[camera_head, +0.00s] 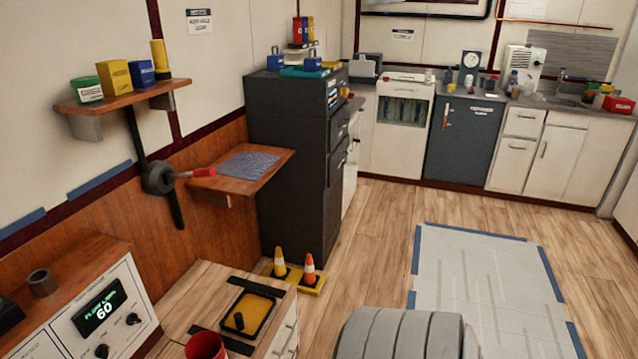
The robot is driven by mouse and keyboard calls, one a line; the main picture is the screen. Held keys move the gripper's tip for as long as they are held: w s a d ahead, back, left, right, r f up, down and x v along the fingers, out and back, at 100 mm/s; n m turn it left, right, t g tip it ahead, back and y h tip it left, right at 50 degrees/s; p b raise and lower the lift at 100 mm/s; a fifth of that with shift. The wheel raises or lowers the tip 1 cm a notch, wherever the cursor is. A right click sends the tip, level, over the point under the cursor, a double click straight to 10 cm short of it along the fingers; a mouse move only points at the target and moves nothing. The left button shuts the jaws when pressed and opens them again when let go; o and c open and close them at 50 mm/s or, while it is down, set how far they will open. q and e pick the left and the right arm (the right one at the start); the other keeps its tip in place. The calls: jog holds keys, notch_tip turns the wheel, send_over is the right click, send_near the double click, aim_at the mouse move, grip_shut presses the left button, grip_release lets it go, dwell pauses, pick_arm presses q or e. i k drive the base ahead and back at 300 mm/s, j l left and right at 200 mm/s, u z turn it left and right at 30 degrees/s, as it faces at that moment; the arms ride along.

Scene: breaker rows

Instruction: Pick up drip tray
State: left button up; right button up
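A shallow black-rimmed tray with a yellow floor (266,309) lies on the light wooden top of a low cabinet at the lower middle left. It looks like the drip tray, though no label on it can be read. A small dark object (239,321) sits in its near left part. Neither of my grippers shows in the head view, so I cannot see how they stand relative to the tray.
A red cup (205,346) stands near the tray on the low cabinet (202,283). A control panel (103,310) reading 60 is to the left. Two small cones stand on a yellow base (311,290) beyond the cabinet. Wooden floor (375,240) is clear ahead.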

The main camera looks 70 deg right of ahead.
aim_at(246, 318)
jog(key=z, duration=1.6)
